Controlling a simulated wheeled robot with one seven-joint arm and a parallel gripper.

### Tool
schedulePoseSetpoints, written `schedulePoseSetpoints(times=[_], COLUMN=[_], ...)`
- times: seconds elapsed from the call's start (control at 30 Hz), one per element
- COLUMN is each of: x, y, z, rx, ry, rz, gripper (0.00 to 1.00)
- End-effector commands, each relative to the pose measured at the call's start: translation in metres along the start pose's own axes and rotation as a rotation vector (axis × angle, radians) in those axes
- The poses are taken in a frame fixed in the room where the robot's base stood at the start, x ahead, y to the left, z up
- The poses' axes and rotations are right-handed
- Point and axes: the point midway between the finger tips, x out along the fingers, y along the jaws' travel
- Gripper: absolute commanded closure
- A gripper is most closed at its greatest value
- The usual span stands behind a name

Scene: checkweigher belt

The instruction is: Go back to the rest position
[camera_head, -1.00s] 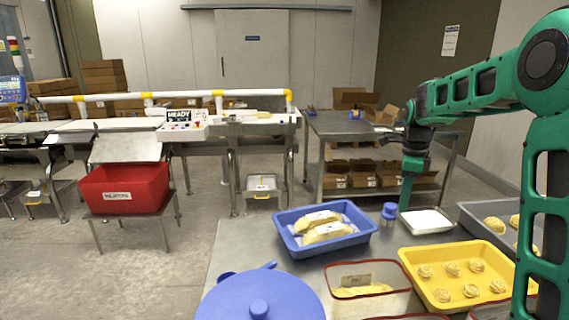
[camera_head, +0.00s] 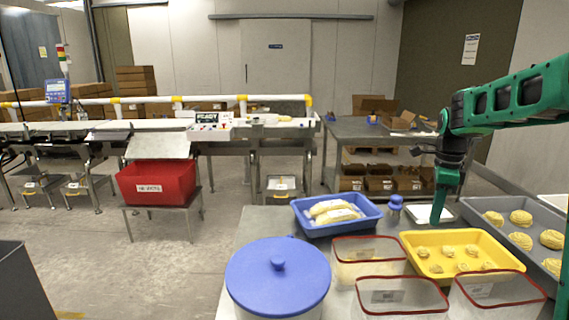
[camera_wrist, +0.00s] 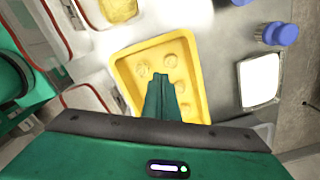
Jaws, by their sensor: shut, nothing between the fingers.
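My gripper (camera_head: 446,186) is at the right of the head view, pointing down above the back of the steel table, near a small white tray (camera_head: 440,215). Its fingers are shut with nothing between them. In the wrist view the shut fingers (camera_wrist: 161,90) show in front of the yellow tray (camera_wrist: 128,75), which holds several pasta nests. The yellow tray also shows in the head view (camera_head: 408,243). My gripper is apart from the things on the table as far as I can see.
A blue tray (camera_head: 304,221) with yellow packs, a blue-lidded tub (camera_head: 278,277), red-rimmed clear containers (camera_head: 402,282) and a grey tray (camera_head: 482,204) crowd the table. A blue-capped jar (camera_head: 395,206) stands by the white tray. The red bin (camera_head: 178,188) and conveyor are at left, with open floor between.

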Motion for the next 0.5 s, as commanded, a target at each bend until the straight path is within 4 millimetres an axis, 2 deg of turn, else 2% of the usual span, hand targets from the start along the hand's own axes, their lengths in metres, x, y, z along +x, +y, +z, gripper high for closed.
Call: schedulePoseSetpoints(times=[0.37, 0.5], x=[-0.013, -0.017], y=[0.058, 0.092], z=[-0.034, -0.057], rx=[-0.277, -0.426], ry=[0.033, 0.045], rz=[-0.002, 0.001], gripper=[1.0, 1.0])
